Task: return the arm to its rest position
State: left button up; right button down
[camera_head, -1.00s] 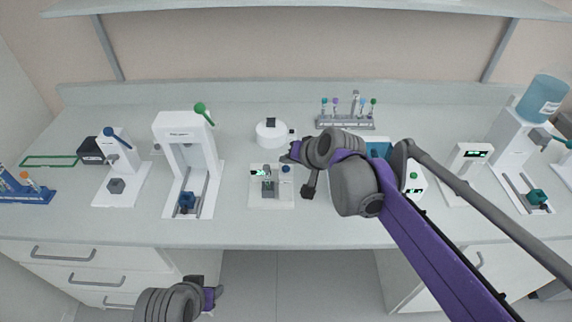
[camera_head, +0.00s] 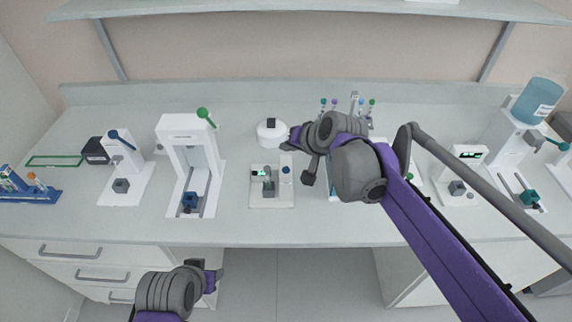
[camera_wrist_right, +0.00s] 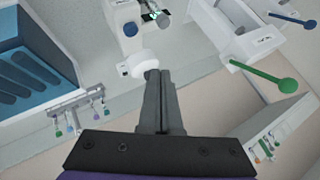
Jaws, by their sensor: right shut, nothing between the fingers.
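My right arm reaches in from the right in the head view, and its purple and grey wrist is over the middle of the bench. My right gripper (camera_head: 290,141) is small there, near the white round device (camera_head: 271,131). In the right wrist view its dark fingers (camera_wrist_right: 155,80) are together and empty, pointing toward the devices. My left gripper (camera_head: 207,268) shows low in the head view, in front of the bench edge. Its fingers are too small and turned to tell whether they are open.
A small white device with a green display (camera_head: 271,185) stands below the right wrist. A tall white device with a green lever (camera_head: 188,150) stands to the left. A tube rack (camera_wrist_right: 75,103) shows in the wrist view. Clear bench top (camera_head: 240,225) runs along the front.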

jog(key=shift+s, duration=0.15)
jog(key=shift+f, duration=0.1)
dwell(0.3)
jog(key=s+d+f+h, duration=0.1)
jog(key=s+d+f, duration=0.3)
jog(key=s, duration=0.4)
jog(key=s+d+f+n+g+h, duration=0.1)
jog(key=s+d+f+h, duration=0.1)
jog(key=s+d+f, duration=0.3)
jog(key=s+d+f+h, duration=0.2)
jog(key=s+d+f, duration=0.3)
jog(key=s, duration=0.8)
jog(key=d, duration=0.3)
jog(key=shift+f+n+g, duration=0.2)
jog(key=shift+n+g, duration=0.1)
jog(key=shift+n, duration=0.1)
jog(key=shift+d, duration=0.1)
